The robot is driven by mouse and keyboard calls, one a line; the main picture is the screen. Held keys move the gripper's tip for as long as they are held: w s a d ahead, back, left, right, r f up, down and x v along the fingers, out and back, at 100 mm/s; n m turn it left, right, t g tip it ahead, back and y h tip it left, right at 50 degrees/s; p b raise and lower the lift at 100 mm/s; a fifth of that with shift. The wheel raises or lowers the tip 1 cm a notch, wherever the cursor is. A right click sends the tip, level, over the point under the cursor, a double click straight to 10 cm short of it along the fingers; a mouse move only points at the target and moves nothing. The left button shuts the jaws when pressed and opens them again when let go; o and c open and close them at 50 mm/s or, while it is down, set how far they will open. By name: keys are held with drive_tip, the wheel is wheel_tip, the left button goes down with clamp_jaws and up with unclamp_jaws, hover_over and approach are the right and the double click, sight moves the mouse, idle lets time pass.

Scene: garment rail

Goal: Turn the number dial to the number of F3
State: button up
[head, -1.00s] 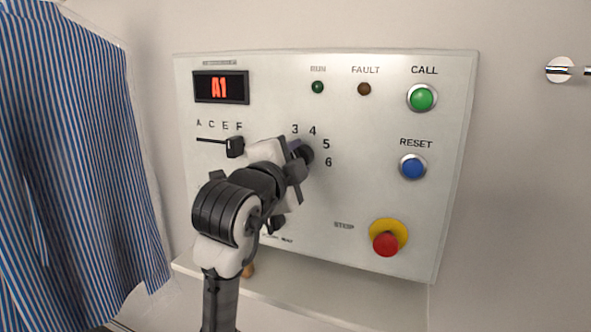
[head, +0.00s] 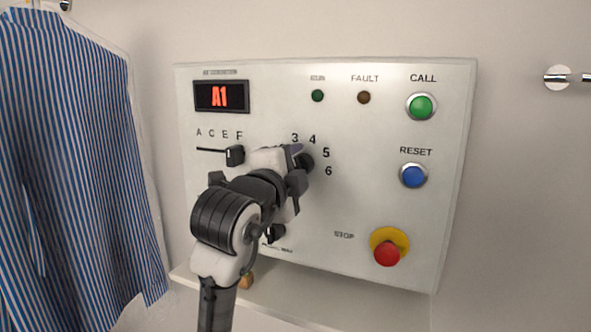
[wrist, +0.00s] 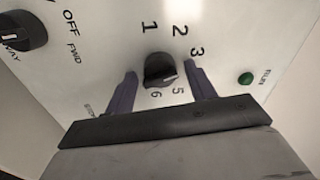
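The number dial (wrist: 160,70) is a black knob on the pale panel. In the wrist view the numbers 1, 2, 3, 5 and 6 show around it; 4 does not show there. A small light mark sits on the knob's lower right side. My gripper (wrist: 160,69) is open, with one purple finger on each side of the dial and a gap to both. In the head view my gripper (head: 296,158) is at the panel and hides most of the dial. The display (head: 221,96) reads A1. The letter slider's black knob (head: 235,155) is below F.
A green CALL button (head: 421,106), a blue RESET button (head: 413,175) and a red STOP button (head: 387,252) are on the panel's right. A striped shirt (head: 75,160) hangs at left. A ledge (head: 290,304) runs below the panel. Another black knob (wrist: 22,32) shows in the wrist view.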

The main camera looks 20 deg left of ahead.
drive_tip(key=s+b, duration=0.2)
drive_tip(key=s, duration=1.1)
drive_tip(key=shift+s+a, duration=0.2)
drive_tip(key=shift+s, duration=0.2)
